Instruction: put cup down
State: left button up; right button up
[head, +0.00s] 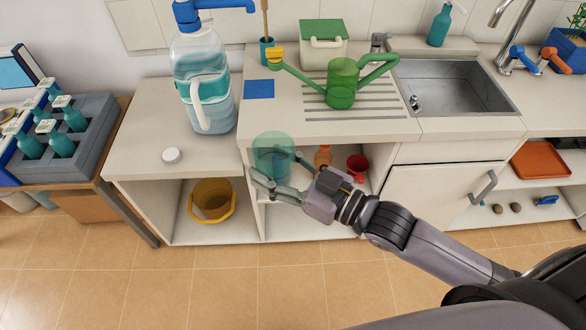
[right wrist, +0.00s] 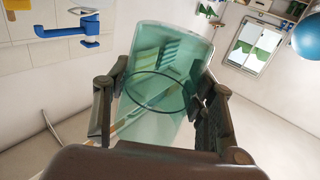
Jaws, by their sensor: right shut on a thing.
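A translucent green cup (head: 273,152) is in my right gripper (head: 277,172), in front of the counter's front edge in the head view. The fingers are shut around it, one on each side. In the right wrist view the cup (right wrist: 165,75) fills the space between the two fingers, and a dark ring, perhaps a liquid line or rim, shows through its wall. The cup looks roughly upright in the head view. My left gripper is not in view.
The counter (head: 140,140) holds a water jug (head: 203,85) with a blue tap, a white lid (head: 171,155), a blue square (head: 259,89), a green watering can (head: 342,85) and a lidded box (head: 323,45). A sink (head: 455,88) is right. A yellow bucket (head: 211,200) stands below.

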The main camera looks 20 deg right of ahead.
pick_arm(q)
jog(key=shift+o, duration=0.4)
pick_arm(e)
jog(key=w+a+r+n+g+y, duration=0.1)
jog(key=w+a+n+g+y, duration=0.1)
jog(key=a+n+g+y, duration=0.2)
jog(key=shift+w+a+r+g, duration=0.4)
jog(key=shift+a+g, duration=0.5)
